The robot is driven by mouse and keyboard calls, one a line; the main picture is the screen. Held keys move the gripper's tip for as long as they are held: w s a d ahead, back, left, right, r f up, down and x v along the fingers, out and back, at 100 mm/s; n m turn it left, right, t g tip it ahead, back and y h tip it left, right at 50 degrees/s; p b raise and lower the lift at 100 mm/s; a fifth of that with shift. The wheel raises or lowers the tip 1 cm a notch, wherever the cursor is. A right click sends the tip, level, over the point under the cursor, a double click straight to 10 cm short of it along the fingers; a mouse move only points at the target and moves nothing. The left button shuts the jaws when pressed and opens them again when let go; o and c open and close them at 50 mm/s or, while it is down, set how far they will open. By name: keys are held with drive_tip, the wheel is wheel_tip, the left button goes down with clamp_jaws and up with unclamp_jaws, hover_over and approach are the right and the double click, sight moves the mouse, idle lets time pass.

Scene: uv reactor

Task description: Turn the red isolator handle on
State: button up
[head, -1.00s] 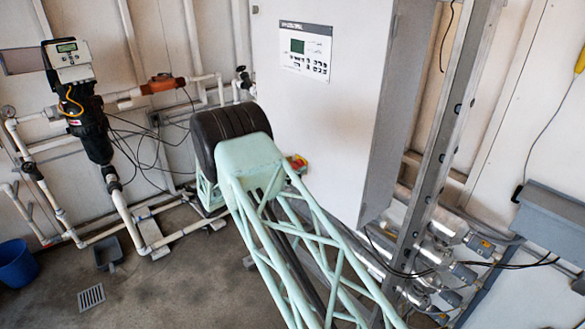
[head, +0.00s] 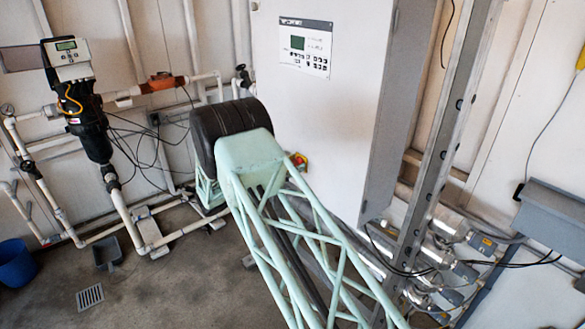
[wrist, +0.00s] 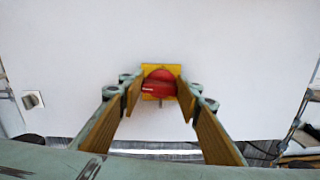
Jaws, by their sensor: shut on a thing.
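The red isolator handle (wrist: 158,86) sits on a yellow plate (wrist: 147,95) on the white cabinet face, near the middle of the wrist view. My gripper (wrist: 160,91) has one finger on each side of the handle, with the fingertips against its left and right ends. It is shut on the handle. In the head view, only a small red and yellow corner of the isolator (head: 299,161) shows beside my arm. My gripper is hidden there behind my arm.
The white cabinet (head: 345,120) carries a control panel (head: 305,47) above the isolator. Pipes and a black filter unit (head: 85,115) stand at the left. A blue bucket (head: 16,264) and a drain grate (head: 90,297) are on the floor.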

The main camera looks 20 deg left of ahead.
drive_tip(key=m+b, duration=0.6)
drive_tip(key=shift+s+d+f, duration=0.1)
drive_tip(key=shift+d+f, duration=0.05)
drive_tip(key=shift+f, duration=0.05)
drive_tip(key=shift+m+b, duration=1.5)
drive_tip(key=shift+b, duration=0.05)
drive_tip(key=shift+r, duration=0.15)
drive_tip(key=o, duration=0.8)
drive_tip(key=shift+o, duration=0.2)
drive_tip(key=shift+s, duration=0.2)
drive_tip(key=v, duration=1.1)
drive_tip(key=shift+s+a, duration=0.25)
drive_tip(key=shift+s, duration=0.05)
drive_tip(key=shift+c, duration=0.5)
